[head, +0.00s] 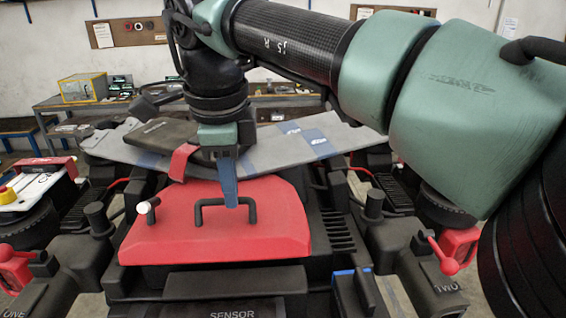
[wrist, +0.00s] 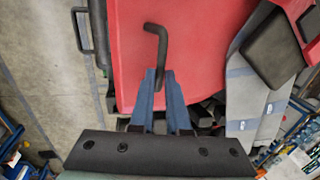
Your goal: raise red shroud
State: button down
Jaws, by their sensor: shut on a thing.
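The red shroud (head: 185,235) is a broad red lid on the dark machine body in the middle of the head view. It carries a black bar handle (head: 200,210). My gripper (head: 230,204) points down, with its blue fingers at the handle's right part. In the wrist view the red shroud (wrist: 195,45) fills the upper middle, and the bent handle (wrist: 158,38) runs down to my gripper (wrist: 161,76). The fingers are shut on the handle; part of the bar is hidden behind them. I cannot tell whether the shroud has left the body.
Grey panels with blue tape (head: 300,143) lie right behind the shroud. A red strap-like piece (head: 181,162) stands near my fingers. Dark machine arms with red parts (head: 457,250) flank it. A workbench (head: 90,98) stands along the back wall.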

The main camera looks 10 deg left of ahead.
jog(key=shift+w, duration=0.25)
jog(key=c, duration=1.2)
grip_release()
jog(key=shift+f, duration=0.1)
jog(key=o, duration=0.3)
jog(key=shift+w+a+f, duration=0.15)
jog(key=shift+w+f, duration=0.1)
jog(key=shift+w, duration=0.35)
jog(key=shift+s+r, duration=0.1)
jog(key=shift+s, duration=0.15)
jog(key=r+p, duration=0.1)
jog(key=r, duration=0.3)
jog(key=s+r+p, duration=0.1)
jog(key=r+p, duration=0.1)
jog(key=r, duration=0.2)
jog(key=s+r+p, duration=0.1)
jog(key=r+p, duration=0.1)
jog(key=r, duration=0.2)
jog(key=shift+s+d+r, duration=0.25)
jog(key=shift+d+r, duration=0.05)
jog(key=shift+d, duration=0.1)
